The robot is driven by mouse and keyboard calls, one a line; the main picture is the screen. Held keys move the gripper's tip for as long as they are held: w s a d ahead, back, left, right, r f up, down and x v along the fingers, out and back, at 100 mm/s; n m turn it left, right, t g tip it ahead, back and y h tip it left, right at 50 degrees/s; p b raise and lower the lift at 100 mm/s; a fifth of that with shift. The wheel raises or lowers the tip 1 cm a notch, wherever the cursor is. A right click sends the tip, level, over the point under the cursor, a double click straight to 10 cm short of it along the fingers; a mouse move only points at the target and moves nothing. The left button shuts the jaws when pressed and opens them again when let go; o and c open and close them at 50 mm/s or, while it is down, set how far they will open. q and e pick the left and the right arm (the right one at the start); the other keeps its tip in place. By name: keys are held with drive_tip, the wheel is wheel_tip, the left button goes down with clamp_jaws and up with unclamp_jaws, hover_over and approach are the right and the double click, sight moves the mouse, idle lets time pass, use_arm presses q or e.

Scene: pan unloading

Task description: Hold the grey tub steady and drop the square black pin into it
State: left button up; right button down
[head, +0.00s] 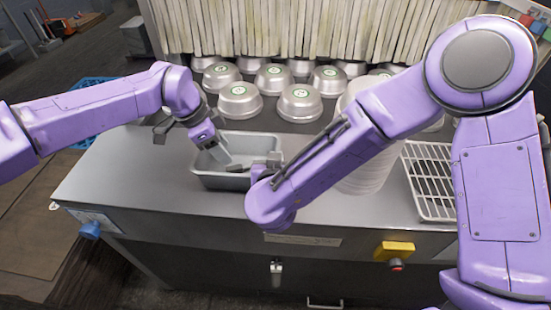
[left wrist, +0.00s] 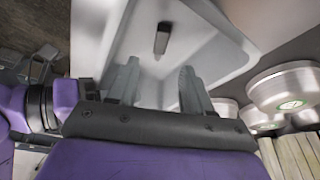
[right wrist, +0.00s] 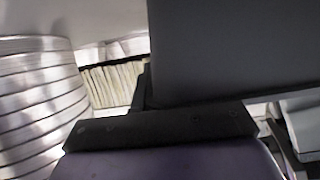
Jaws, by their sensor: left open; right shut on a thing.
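The grey tub (head: 198,177) stands on the steel counter. My left gripper (head: 226,160) reaches down into the tub from its left side, open and empty. The square black pin (head: 236,169) is inside the tub, just past the left fingertips. In the left wrist view the pin (left wrist: 162,38) shows against the tub's bare grey inside (left wrist: 205,45), apart from both open fingers (left wrist: 158,82). My right gripper (head: 268,165) is at the tub's right end, shut on its rim. In the right wrist view a dark grey wall (right wrist: 235,50), apparently the tub's, hides most of the fingers.
Several metal bowls (head: 240,101) stand upside down behind the tub. A white stack (head: 362,175) stands to the right, partly behind my right arm. A wire rack (head: 430,180) lies further right. The counter left of the tub (head: 130,170) is clear.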

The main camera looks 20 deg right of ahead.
use_arm(q)
drive_tip(key=v, duration=1.2)
idle(0.6)
use_arm(e)
drive_tip(key=c, duration=1.2)
unclamp_jaws()
drive_tip(key=shift+o, duration=0.2)
drive_tip(key=v, duration=1.2)
drive_tip(key=shift+f, duration=0.1)
